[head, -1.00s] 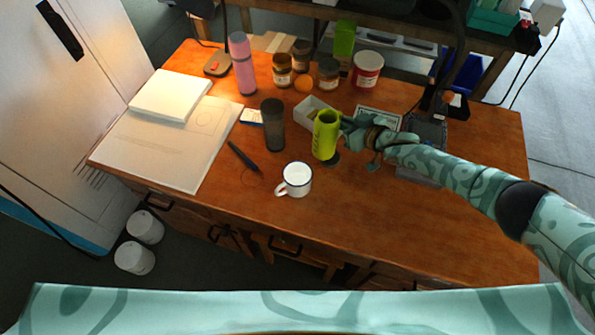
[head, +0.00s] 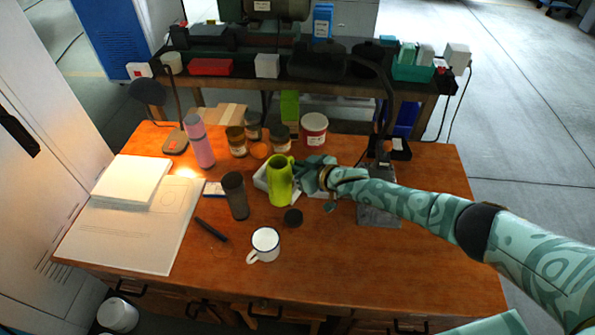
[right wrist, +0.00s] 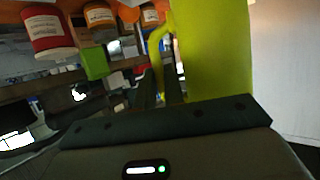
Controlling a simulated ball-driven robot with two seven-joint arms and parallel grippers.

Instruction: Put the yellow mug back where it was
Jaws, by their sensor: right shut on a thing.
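The yellow mug (head: 279,183) is tall and yellow-green, with a handle. In the head view it stands nearly upright in front of a small white box (head: 262,180), hiding much of it. My right gripper (head: 300,175) comes from the right and is shut on the mug. In the right wrist view the mug (right wrist: 215,50) fills the upper right, its handle to the left. I cannot tell whether its base touches the table. A black disc (head: 293,217) lies just in front of it. My left gripper is not in view.
A dark tumbler (head: 236,196) stands close left of the mug. A white enamel mug (head: 264,243) and a black marker (head: 211,229) are nearer. Jars and a red-white tin (head: 314,129) stand behind. The wooden table (head: 400,265) is clear at front right.

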